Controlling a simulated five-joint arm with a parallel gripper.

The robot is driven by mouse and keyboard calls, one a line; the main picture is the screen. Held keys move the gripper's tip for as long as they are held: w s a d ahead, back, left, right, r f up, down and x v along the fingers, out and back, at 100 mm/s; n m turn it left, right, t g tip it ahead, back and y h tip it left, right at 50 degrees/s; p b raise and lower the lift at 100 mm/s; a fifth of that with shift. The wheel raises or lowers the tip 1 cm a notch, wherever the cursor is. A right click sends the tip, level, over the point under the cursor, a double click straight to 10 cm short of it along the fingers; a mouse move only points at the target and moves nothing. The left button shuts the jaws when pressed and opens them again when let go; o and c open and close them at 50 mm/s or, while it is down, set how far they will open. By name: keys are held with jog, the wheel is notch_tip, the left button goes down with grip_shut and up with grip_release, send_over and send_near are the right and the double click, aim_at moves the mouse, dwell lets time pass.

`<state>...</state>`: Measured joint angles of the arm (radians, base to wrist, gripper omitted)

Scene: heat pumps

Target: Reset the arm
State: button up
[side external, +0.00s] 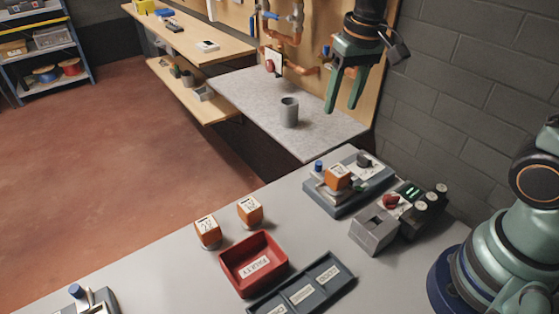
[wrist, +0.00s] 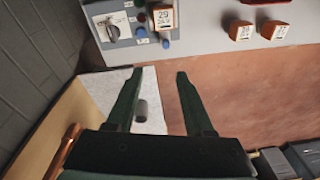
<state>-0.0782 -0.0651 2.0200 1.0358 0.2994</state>
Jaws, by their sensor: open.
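My gripper (side external: 344,88) hangs in the air at the upper right of the side view, above the back of the workbench area. It is empty, with its two green fingers apart. The wrist view shows the fingers (wrist: 157,75) spread with nothing between them but the floor and a grey shelf far below. An orange relay-like block (side external: 337,177) sits in a grey test fixture (side external: 350,187). Two more orange blocks, one at left (side external: 207,232) and one beside it (side external: 250,211), stand on the bench behind a red tray.
The red tray (side external: 233,277) and a dark sectioned tray (side external: 325,294) lie on the grey bench. A grey box (side external: 374,231) and a button unit (side external: 424,215) stand near my base. A grey cup (side external: 289,112) stands on the speckled shelf (side external: 235,90) under copper pipes.

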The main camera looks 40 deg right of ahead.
jog(key=s+d+r+n+t, duration=0.2)
jog(key=s+d+r+t, duration=0.1)
jog(key=s, duration=0.5)
jog(key=shift+s+n+t, duration=0.15)
jog(key=shift+n+t, duration=0.15)
jog(key=shift+t, duration=0.1)
